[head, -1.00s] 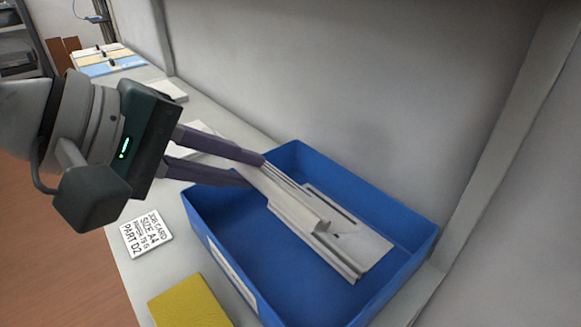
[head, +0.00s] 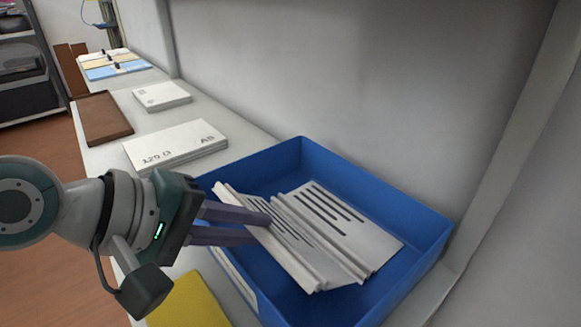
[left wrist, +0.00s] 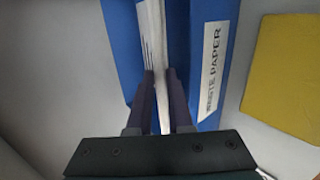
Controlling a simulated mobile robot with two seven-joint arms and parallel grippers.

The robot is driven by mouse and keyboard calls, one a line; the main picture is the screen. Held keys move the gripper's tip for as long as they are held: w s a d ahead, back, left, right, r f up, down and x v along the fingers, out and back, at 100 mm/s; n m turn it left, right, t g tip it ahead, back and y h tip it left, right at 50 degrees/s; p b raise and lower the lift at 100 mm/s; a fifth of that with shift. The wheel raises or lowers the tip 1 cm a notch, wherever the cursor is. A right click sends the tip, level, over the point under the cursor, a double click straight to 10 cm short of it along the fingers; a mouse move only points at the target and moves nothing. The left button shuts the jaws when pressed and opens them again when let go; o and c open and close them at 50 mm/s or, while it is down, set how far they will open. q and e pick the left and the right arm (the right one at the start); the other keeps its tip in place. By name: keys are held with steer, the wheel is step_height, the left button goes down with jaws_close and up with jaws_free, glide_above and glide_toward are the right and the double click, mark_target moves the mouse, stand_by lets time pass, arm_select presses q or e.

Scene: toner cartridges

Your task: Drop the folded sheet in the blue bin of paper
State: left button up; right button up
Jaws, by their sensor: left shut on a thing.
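My left gripper (head: 266,230) is shut on a white folded sheet (head: 285,262) with dark printed lines. It holds the sheet over the left part of the open blue bin (head: 400,210), inside its rim in the picture. The left wrist view shows the sheet (left wrist: 152,35) between the two fingertips (left wrist: 161,75). A white lined panel (head: 350,225) lies to the right in the bin; I cannot tell whether it is a separate sheet. The bin's label (left wrist: 213,62) reads "WASTE PAPER". My right gripper is not in view.
A yellow pad (head: 188,305) lies left of the bin on the grey bench. White paper stacks (head: 175,146) and a brown tray (head: 103,118) stand behind. A grey wall (head: 400,90) rises behind the bin.

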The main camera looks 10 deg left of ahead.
arm_select(q)
steer(key=shift+f, duration=0.55)
steer(key=o, duration=0.5)
steer(key=shift+r, duration=0.4)
steer(key=p+v, duration=0.3)
steer(key=v, duration=0.9)
steer(key=s+f+m+g+y, duration=0.1)
steer(key=s+m+y, duration=0.1)
steer(key=s+m, duration=0.2)
steer(key=s+f+m+g+y, duration=0.1)
steer(key=s+f+m+y, duration=0.1)
steer(key=s+m, duration=0.2)
steer(key=s+f+m+g+y, duration=0.2)
steer(key=s+m, duration=0.2)
steer(key=shift+s+f+y, duration=0.1)
steer(key=shift+s+y, duration=0.3)
